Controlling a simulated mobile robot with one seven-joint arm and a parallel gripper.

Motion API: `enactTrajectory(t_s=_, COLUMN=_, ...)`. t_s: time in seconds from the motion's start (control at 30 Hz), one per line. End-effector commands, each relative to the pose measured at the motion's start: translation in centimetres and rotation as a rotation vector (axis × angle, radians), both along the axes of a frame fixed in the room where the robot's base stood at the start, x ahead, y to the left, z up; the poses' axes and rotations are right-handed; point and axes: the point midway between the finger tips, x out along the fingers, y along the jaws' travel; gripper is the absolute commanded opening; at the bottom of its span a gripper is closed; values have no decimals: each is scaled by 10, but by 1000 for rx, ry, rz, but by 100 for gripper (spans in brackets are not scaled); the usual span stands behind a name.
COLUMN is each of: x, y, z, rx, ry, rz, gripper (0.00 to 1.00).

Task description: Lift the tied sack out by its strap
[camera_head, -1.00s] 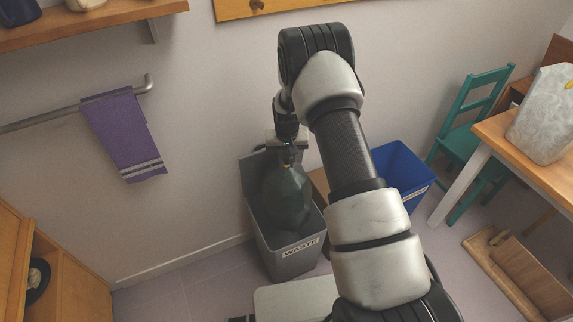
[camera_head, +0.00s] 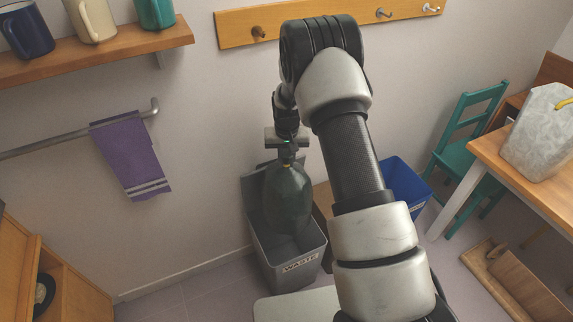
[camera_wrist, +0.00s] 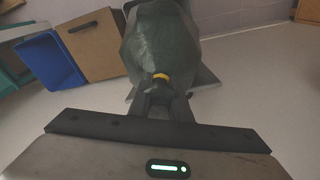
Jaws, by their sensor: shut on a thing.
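The dark green tied sack (camera_head: 288,198) hangs upright below my gripper (camera_head: 287,154), its lower part still inside the grey waste bin (camera_head: 292,268) or just above its floor; I cannot tell which. My gripper is shut on the sack's tied top. In the wrist view the sack (camera_wrist: 160,45) hangs beyond the fingers (camera_wrist: 160,100), with a yellow tie (camera_wrist: 161,76) around its neck close to the fingertips. The strap itself is hidden between the fingers.
A blue bin (camera_head: 405,185) stands right of the waste bin, partly behind my arm. A purple towel (camera_head: 131,158) hangs on a rail at left. A shelf with mugs (camera_head: 95,52) is upper left. A teal chair (camera_head: 462,140) and table (camera_head: 485,150) stand at right.

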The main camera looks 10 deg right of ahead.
Motion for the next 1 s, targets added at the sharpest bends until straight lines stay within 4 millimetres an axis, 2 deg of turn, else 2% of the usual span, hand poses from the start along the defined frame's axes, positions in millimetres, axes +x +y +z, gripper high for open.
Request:
enactTrajectory(t_s=0.03, x=1, y=0, z=9, rx=0, ry=-3, rz=0, gripper=0)
enactTrajectory(t_s=0.5, x=1, y=0, z=51, rx=-1, ry=-4, rz=0, gripper=0)
enactTrajectory(t_s=1.0, x=-1, y=0, z=57, rx=-1, ry=-3, rz=2, gripper=0)
